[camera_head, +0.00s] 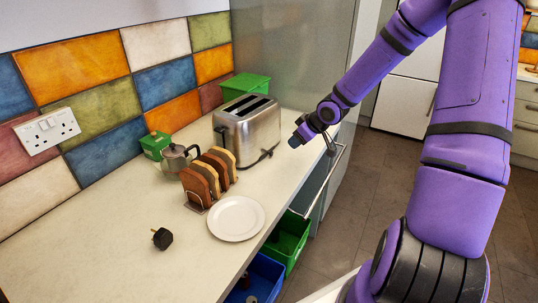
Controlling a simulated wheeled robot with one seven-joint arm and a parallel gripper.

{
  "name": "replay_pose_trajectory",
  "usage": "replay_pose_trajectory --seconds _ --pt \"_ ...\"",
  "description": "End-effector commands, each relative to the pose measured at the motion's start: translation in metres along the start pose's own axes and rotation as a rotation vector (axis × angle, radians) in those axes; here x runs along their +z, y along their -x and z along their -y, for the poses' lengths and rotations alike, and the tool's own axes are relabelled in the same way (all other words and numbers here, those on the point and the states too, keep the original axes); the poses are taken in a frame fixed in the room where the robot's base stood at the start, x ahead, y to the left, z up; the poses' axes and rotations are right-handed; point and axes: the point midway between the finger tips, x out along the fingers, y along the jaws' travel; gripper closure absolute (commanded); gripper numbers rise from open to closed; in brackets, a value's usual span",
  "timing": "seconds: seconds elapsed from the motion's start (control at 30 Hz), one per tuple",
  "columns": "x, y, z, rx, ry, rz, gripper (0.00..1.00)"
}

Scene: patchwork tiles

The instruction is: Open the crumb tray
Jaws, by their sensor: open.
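The crumb tray itself is not clearly visible. My gripper (296,141) is open, to the right of the toaster and a little apart from it, near the worktop's edge. Its fingers are small and dark, and nothing shows between them.
A toast rack (207,178) with several slices, a white plate (236,218) and a small metal pot (176,159) stand left of and nearer than the toaster. A black plug (162,238) lies on the worktop (100,255). A metal rail (322,185) runs below the edge.

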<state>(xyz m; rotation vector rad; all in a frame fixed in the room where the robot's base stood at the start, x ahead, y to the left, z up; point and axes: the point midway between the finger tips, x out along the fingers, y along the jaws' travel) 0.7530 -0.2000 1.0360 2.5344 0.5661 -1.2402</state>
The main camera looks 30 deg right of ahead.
Motion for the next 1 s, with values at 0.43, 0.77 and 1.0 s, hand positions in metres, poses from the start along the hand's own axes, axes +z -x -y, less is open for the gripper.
replay_pose_trajectory --seconds 0.43,0.77,1.0 --pt "0.001 -0.023 -0.009 -0.064 -0.025 -0.144 0.55" --pt "-0.004 -0.055 -0.006 -0.065 -0.024 -0.141 0.55" --pt "-0.008 -0.087 -0.004 -0.064 -0.025 -0.140 0.55"
